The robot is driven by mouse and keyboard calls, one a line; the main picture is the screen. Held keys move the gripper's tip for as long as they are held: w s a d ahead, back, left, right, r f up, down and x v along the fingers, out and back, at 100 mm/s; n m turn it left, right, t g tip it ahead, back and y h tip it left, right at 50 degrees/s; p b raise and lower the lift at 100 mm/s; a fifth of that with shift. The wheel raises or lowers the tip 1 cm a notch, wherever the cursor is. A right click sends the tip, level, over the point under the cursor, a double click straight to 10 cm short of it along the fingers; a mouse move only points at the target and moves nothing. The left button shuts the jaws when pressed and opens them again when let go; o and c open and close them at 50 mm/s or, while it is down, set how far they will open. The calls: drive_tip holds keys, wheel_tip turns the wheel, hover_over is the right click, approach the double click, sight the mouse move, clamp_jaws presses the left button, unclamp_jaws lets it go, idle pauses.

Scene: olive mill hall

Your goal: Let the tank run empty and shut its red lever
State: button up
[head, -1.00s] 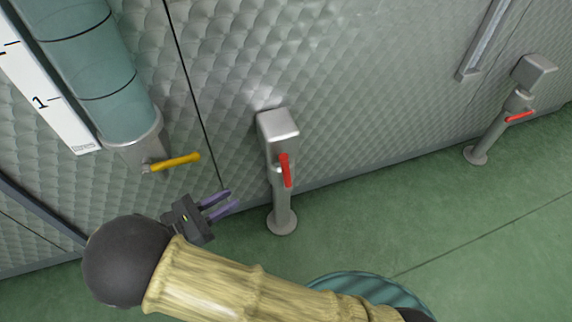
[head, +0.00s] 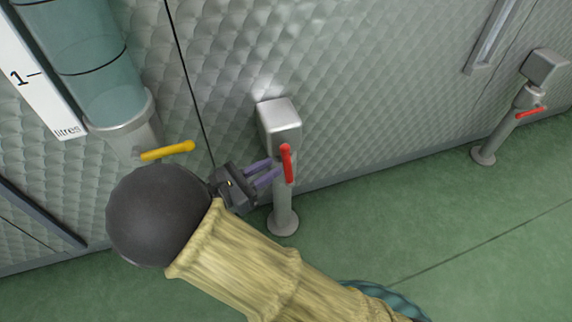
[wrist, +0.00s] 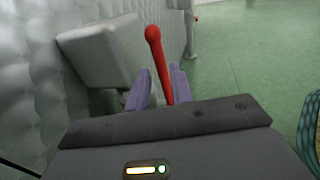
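The near red lever (head: 288,165) sits on a grey pipe post (head: 283,208) with a box-like metal head (head: 278,122). It runs roughly along the post, its round knob uppermost. My gripper (head: 274,170) is at this lever, its purple fingers apart. In the wrist view the red lever (wrist: 160,62) rises between the fingers, nearer the right one, with a gap on the left. The teal transparent cylinder (head: 85,72) stands at upper left beside a white litres scale (head: 35,85). A yellow lever (head: 168,150) is at its foot. I cannot make out a liquid surface in the visible part.
A second post (head: 488,148) with its own red lever (head: 531,112) stands at far right by the quilted grey wall (head: 390,90). A teal ribbed round object (head: 385,298) lies partly behind my arm. The green floor (head: 430,230) between is clear.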

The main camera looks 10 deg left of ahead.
sight(288, 167)
drive_tip(key=b+x, duration=0.2)
drive_tip(key=x, duration=0.3)
drive_tip(key=shift+w+d+b, duration=0.25)
drive_tip(key=shift+b, duration=0.05)
clamp_jaws()
